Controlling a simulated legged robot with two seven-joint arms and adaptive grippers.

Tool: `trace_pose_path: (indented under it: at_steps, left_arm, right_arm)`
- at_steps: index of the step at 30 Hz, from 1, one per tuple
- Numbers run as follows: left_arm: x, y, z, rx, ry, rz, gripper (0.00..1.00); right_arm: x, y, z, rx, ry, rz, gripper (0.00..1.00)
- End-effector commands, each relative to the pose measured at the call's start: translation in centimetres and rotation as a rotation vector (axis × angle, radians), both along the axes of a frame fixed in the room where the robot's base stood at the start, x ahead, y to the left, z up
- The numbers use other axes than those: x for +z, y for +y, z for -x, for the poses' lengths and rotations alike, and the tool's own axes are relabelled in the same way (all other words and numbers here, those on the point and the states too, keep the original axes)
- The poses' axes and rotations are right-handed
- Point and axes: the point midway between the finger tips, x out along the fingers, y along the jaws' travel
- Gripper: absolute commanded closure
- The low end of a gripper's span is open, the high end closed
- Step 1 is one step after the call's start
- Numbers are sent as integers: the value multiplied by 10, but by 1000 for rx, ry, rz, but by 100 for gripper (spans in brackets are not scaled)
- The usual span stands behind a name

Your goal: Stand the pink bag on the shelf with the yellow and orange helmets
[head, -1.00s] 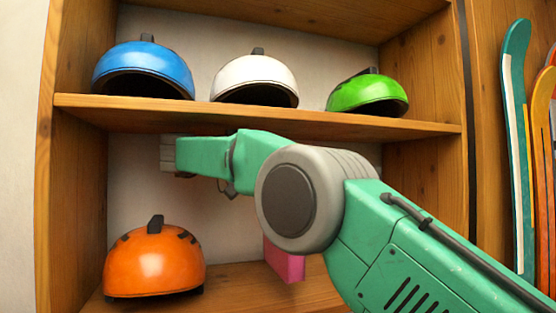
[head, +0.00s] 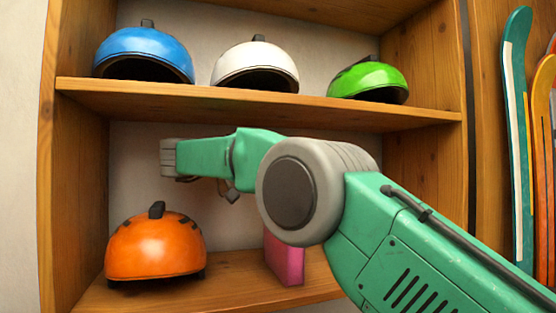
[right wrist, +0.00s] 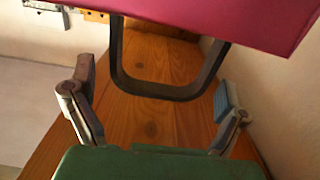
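The pink bag (head: 285,262) shows in the head view below the big joint of my right arm, which hides its upper part. It looks upright at the lower shelf board (head: 225,282), to the right of the orange helmet (head: 155,247). In the right wrist view the pink bag (right wrist: 215,15) fills the top, with its dark handle loop (right wrist: 160,90) towards my right gripper (right wrist: 154,80). The gripper's fingers are spread apart, one on each side of the handle, with gaps visible. No yellow helmet is visible; my arm covers part of this level. My left gripper is not in view.
The upper board (head: 250,105) carries a blue helmet (head: 143,52), a white helmet (head: 255,68) and a green helmet (head: 368,82), close above my arm. Skis (head: 516,140) stand outside at the right. Bare board lies between the orange helmet and the bag.

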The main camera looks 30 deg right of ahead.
Motion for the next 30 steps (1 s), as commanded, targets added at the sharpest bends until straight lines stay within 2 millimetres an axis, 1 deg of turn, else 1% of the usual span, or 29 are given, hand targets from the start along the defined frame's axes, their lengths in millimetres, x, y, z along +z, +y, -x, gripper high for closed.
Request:
trace_pose_path:
  at_steps: [5, 8, 12, 14, 18, 21, 24, 30]
  left_arm:
    - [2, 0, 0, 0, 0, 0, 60]
    - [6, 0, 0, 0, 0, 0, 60]
    - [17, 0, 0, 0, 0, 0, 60]
    - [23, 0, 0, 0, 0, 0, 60]
    - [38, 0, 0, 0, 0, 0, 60]
    - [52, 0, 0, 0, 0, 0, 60]
    - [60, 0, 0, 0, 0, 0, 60]
    - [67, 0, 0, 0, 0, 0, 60]
  right_arm:
    - [2, 1, -1, 0, 0, 1, 5]
    - [2, 10, -3, -1, 1, 3, 5]
    - [4, 30, -8, 1, 0, 4, 5]
    - [5, 36, -10, -3, 0, 5, 5]
    - [6, 54, -14, 3, 1, 4, 5]
    - [7, 61, -16, -1, 2, 5, 5]
    - [5, 67, -17, -1, 2, 4, 5]
    - [2, 73, -19, 0, 0, 1, 5]
